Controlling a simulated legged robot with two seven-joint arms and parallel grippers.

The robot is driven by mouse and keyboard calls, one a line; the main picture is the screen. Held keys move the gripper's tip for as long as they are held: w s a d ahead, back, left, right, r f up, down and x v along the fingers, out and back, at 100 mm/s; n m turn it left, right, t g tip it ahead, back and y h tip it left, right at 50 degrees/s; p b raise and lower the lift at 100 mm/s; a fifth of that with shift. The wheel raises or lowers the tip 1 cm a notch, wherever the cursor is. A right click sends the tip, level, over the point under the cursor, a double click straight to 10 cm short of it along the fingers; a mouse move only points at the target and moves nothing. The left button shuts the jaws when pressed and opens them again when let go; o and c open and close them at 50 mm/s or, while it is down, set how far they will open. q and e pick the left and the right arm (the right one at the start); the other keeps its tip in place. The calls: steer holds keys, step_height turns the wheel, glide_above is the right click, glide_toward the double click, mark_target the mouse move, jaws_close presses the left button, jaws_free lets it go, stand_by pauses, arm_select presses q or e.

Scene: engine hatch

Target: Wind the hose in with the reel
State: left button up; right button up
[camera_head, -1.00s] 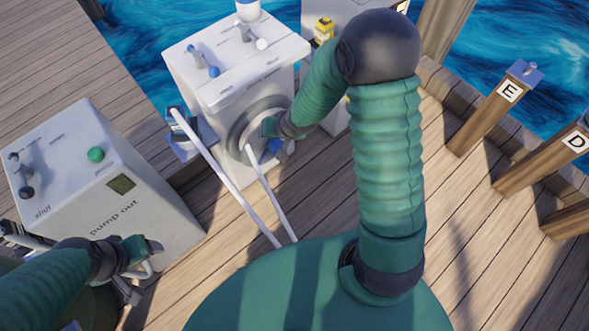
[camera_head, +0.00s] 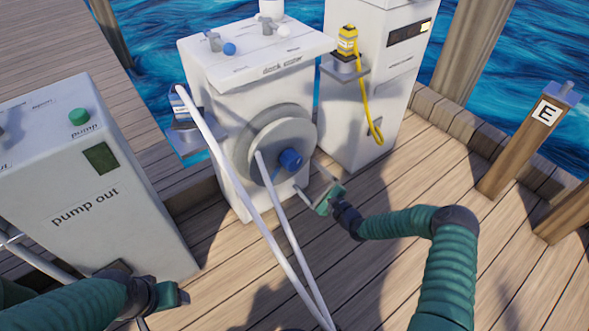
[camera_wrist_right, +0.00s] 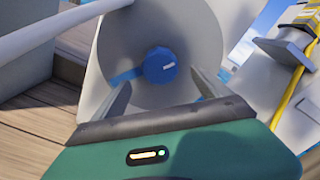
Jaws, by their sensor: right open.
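The hose reel (camera_head: 268,140) is a grey disc on the front of the white dock water cabinet (camera_head: 235,75). A blue knob (camera_head: 291,160) stands out from its face on a blue crank; the knob also shows in the right wrist view (camera_wrist_right: 161,65). The white hose (camera_head: 285,225) runs from the reel down toward the bottom of the head view. My right gripper (camera_head: 318,188) is open and empty, just right of and below the knob, its fingers pointing at the reel. My left gripper (camera_head: 165,296) is at lower left by the pump out cabinet; its jaws are unclear.
The pump out cabinet (camera_head: 90,190) stands at left. A white cabinet (camera_head: 375,80) with a yellow cable (camera_head: 370,110) stands right of the reel. A post marked E (camera_head: 525,145) is at right. Open deck lies in front, with water behind.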

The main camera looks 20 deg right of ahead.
mark_target(295, 166)
steer(key=b+x, duration=0.1)
steer(key=x, duration=0.3)
steer(key=b+x, duration=0.2)
steer(key=x, duration=0.1)
steer(key=shift+w+a+f, duration=0.2)
steer(key=shift+w+f, duration=0.05)
steer(key=shift+w, duration=0.1)
steer(key=shift+w+a+r, duration=0.2)
steer(key=shift+w, duration=0.35)
steer(key=c, duration=1.4)
